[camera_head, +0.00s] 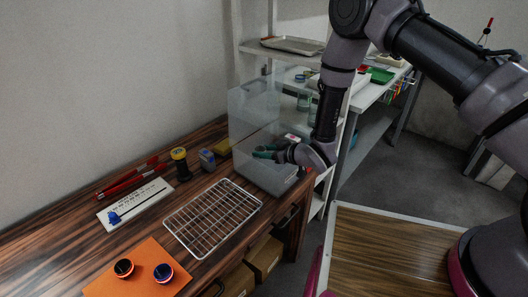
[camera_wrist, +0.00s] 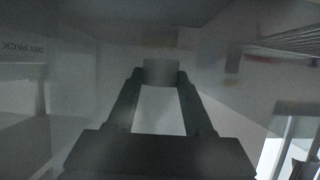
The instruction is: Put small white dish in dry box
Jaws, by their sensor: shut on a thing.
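The dry box (camera_head: 251,112) is a clear-walled box at the far end of the wooden table. My gripper (camera_head: 262,153) reaches in from the right and appears to be within the box's walls, above its grey floor. In the wrist view my gripper (camera_wrist: 161,74) is shut on a small dim grey-white thing (camera_wrist: 161,66) between its fingertips, which I take to be the small white dish. Its shape is hard to make out in the dim light, and the head view does not show it clearly. A "DRY PACK" label (camera_wrist: 24,50) shows at the left of the wrist view.
A wire rack (camera_head: 212,214) lies on the table in front of the box. An orange mat (camera_head: 138,273) with two small round containers lies nearer. Shelving is behind.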

